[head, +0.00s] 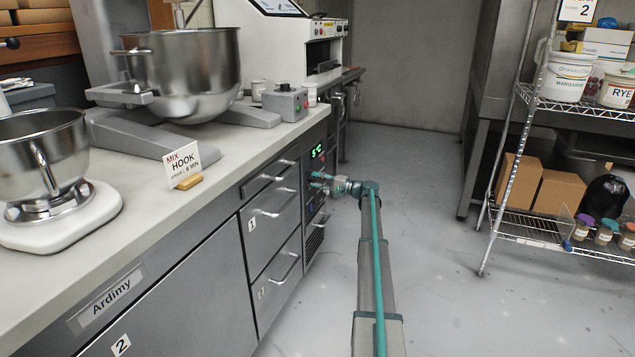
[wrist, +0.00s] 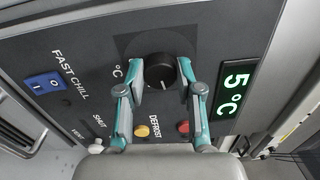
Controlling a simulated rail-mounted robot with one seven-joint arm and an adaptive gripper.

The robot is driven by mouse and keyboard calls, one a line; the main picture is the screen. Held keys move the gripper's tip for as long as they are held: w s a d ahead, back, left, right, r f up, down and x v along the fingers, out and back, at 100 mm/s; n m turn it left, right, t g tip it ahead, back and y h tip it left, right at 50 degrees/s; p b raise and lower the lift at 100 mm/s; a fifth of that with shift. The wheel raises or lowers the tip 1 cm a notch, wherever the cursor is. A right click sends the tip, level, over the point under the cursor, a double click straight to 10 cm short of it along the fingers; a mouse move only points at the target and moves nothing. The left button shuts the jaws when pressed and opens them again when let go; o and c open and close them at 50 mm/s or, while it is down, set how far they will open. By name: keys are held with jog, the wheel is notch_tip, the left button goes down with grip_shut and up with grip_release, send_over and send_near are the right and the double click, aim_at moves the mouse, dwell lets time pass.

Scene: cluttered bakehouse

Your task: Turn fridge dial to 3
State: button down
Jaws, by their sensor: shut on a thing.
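The fridge dial (wrist: 160,72) is a round black knob on the dark control panel in the wrist view. My gripper (wrist: 160,75) is at the dial, with one teal-and-grey finger on each side of it, shut on it. A pale pointer mark shows on the dial's lower part. The green display (wrist: 236,90) beside it reads 5 °C. In the head view my gripper (head: 318,182) reaches the panel from the right; the dial is too small to tell there. The display (head: 317,152) shows above the gripper.
A blue switch (wrist: 47,85), a yellow button (wrist: 141,130) and a red button (wrist: 183,127) lie near the dial. Drawers with handles (head: 272,211) stand left of the panel. The floor (head: 430,180) is clear towards the wire shelf (head: 560,235) at right.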

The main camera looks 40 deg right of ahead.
jog(key=c, duration=0.8)
grip_release()
jog(key=shift+o, duration=0.2)
jog(key=shift+s, duration=0.1)
jog(key=v, duration=1.2)
